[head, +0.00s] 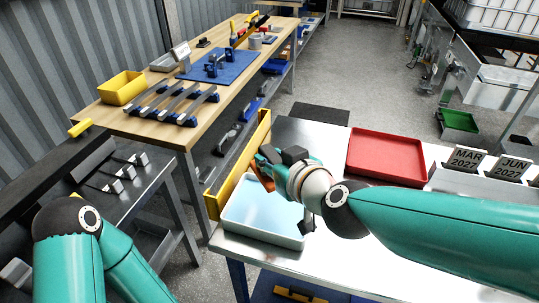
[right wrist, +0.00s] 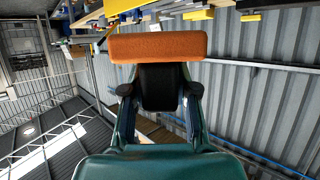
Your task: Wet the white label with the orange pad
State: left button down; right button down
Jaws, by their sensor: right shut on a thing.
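The orange pad (right wrist: 158,46) spans the upper middle of the right wrist view, on a black block-like holder (right wrist: 160,84). My right gripper (right wrist: 160,92) is shut on this holder, with a finger on each side. In the head view only a sliver of the orange pad (head: 263,179) shows beside my right gripper (head: 268,162). The gripper is above the far left part of a white tray (head: 290,240) with pale blue liquid, close to an upright yellow panel (head: 238,172). I see no white label; the panel's face is partly hidden. My left gripper is out of view.
A red tray (head: 388,157) lies on the metal table behind my right arm. Date blocks marked MAR 2027 (head: 464,162) and JUN 2027 (head: 511,168) stand at the right. A wooden bench (head: 150,128) with tools and a yellow bin (head: 122,88) stands at the back left.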

jog(key=shift+s+f+b, duration=0.1)
jog(key=shift+f+b, duration=0.5)
jog(key=shift+f, duration=0.1)
jog(key=shift+f+b, duration=2.4)
jog(key=shift+f, duration=0.4)
jog(key=shift+f+b, duration=2.3)
jog(key=shift+f, duration=0.25)
jog(key=shift+r, duration=0.2)
jog(key=shift+r+p, duration=0.15)
jog(key=shift+p, duration=0.15)
notch_tip(320, 180, up, 8)
jog(key=p, duration=0.8)
